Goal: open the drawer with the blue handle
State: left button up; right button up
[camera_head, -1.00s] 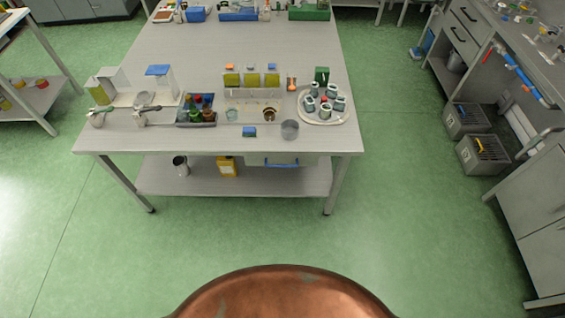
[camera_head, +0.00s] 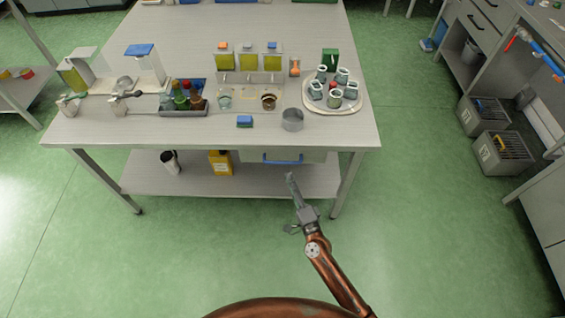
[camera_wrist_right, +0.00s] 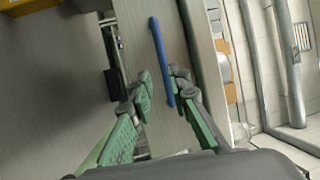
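The blue handle (camera_head: 283,161) is a bar on the front of a drawer (camera_head: 312,157) under the near edge of the table. The drawer looks shut. My right gripper (camera_head: 291,177) is just in front of and below the handle in the head view. In the right wrist view, the blue handle (camera_wrist_right: 159,60) runs lengthwise between the two green-padded fingers of my right gripper (camera_wrist_right: 161,82). The fingers are apart, with nothing gripped. I cannot tell how much depth separates them from the handle. My left gripper is not in view.
The table (camera_head: 330,132) carries jars, a round tray (camera_head: 312,103) of cups, a blue sponge (camera_head: 244,121) and a grey cup (camera_head: 292,120) near its front edge. A yellow container (camera_head: 220,163) stands on the lower shelf. Grey crates (camera_head: 500,152) stand at right. The floor in front is clear.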

aim_at(283, 162)
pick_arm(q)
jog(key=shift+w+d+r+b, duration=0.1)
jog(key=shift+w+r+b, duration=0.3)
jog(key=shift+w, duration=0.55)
pick_arm(e)
jog(key=shift+r+x, duration=0.2)
jog(key=shift+x, duration=3.75)
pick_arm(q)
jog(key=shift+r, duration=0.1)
pick_arm(e)
jog(key=shift+s+a, duration=0.1)
grip_shut()
